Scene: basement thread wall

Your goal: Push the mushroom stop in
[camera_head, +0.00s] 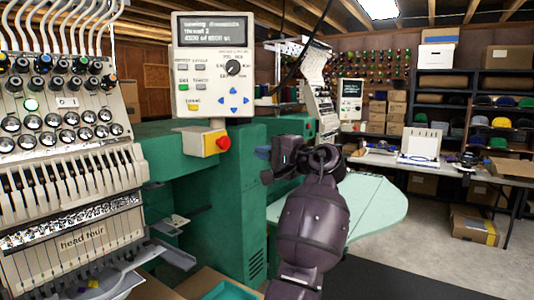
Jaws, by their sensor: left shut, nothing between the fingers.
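The depth between fingertips and button is hard to judge.
The control panel (213,62) hangs just above the stop. The green machine body (225,195) stands behind and below. A pale green table (375,205) lies behind my arm. The embroidery head with needles (65,130) fills the left side.

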